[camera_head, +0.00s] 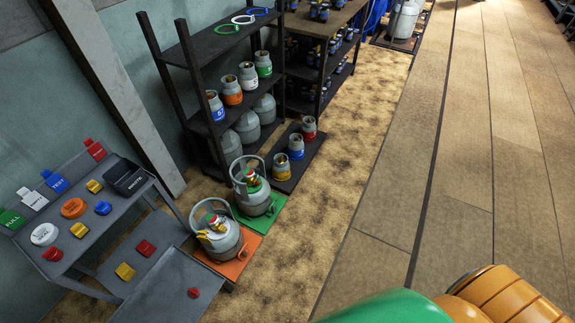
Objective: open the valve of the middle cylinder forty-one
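Grey gas cylinders stand in a row on the floor. The nearest cylinder (221,243) has a guard ring and a red and green valve top, and stands on an orange scale (238,267). Behind it, another cylinder (254,201) with a guard ring and a red and green top stands on a green scale (268,222). Further back, small canisters with yellow (281,169), blue (296,149) and red (309,129) bands stand on a dark platform (312,157). I cannot read a forty-one on any of them. Valve positions are too small to tell. Neither gripper is in view.
A grey sloped bench (62,262) with coloured tags and a black box (126,177) is at the left. A dark shelf (216,45) with canisters stands behind the cylinders. A green and orange rounded shape covers the bottom right edge. The wooden floor (391,205) at right is clear.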

